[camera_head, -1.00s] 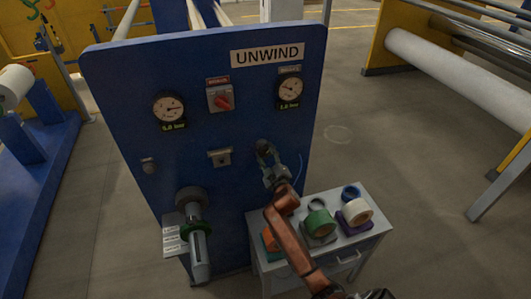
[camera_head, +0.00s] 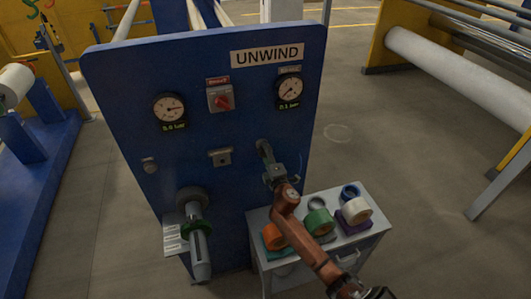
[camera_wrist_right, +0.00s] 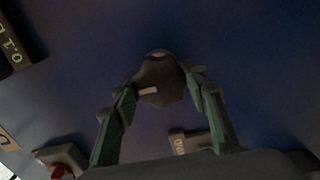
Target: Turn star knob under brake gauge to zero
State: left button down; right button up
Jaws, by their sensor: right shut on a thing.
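The dark star knob (camera_wrist_right: 160,82) with a pale mark sits on the blue panel in the wrist view. My right gripper (camera_wrist_right: 165,72) is shut on it, with its green-padded fingers on either side. In the head view my right gripper (camera_head: 264,150) reaches the panel below the right-hand gauge, and the knob is largely hidden there. The brake gauge (camera_head: 290,87) is at the panel's upper right; its needle points to the lower left, and its green digits are low but hard to read. My left gripper is not in view.
A second gauge (camera_head: 168,107) and a red rotary switch (camera_head: 221,101) are on the panel. A grey cabinet (camera_head: 370,243) with several tape rolls stands under my right arm. Open floor lies to the right.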

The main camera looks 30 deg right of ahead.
dwell(0.5)
jog(key=o, duration=1.2)
jog(key=shift+c, duration=0.2)
jog(key=v, duration=1.2)
